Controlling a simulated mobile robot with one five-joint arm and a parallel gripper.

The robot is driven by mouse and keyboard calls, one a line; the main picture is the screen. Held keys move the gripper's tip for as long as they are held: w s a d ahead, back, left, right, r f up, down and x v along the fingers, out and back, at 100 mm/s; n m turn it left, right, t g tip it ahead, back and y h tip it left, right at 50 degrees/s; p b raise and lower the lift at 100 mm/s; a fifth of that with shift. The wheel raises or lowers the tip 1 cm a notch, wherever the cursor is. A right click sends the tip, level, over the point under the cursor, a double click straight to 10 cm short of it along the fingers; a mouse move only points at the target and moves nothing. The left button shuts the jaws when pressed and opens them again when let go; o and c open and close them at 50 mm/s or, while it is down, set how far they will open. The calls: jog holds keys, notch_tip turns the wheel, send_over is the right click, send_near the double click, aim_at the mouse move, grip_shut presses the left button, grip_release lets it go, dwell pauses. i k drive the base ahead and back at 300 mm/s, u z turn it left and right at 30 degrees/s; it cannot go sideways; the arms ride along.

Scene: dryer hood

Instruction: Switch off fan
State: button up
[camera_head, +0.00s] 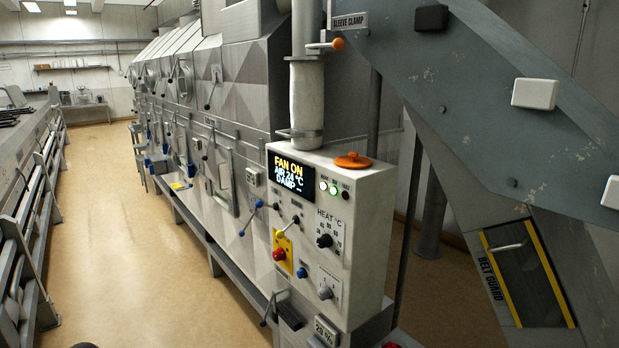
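The control box (366,225) stands right of centre. Small round lamps or buttons (333,190) sit beside the display; the middle one looks green. A black knob (324,240) is marked "HEAT °C". A lower knob (326,292) sits on a pale plate. Small labels are unreadable, so I cannot tell which control is the fan's. My gripper is not in view.
An orange handwheel or cap (352,160) tops the box. A sleeve clamp lever (325,45) is above. A sloping grey conveyor housing (500,85) with a belt guard (525,275) fills the right. The aisle floor (130,230) is clear between the dryer and the left railing.

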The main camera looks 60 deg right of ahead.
aim_at(258, 204)
jog(key=z, duration=1.45)
jog(key=k, duration=0.7)
jog(key=u, duration=0.05)
jog(key=i, duration=0.7)
jog(key=z, duration=0.05)
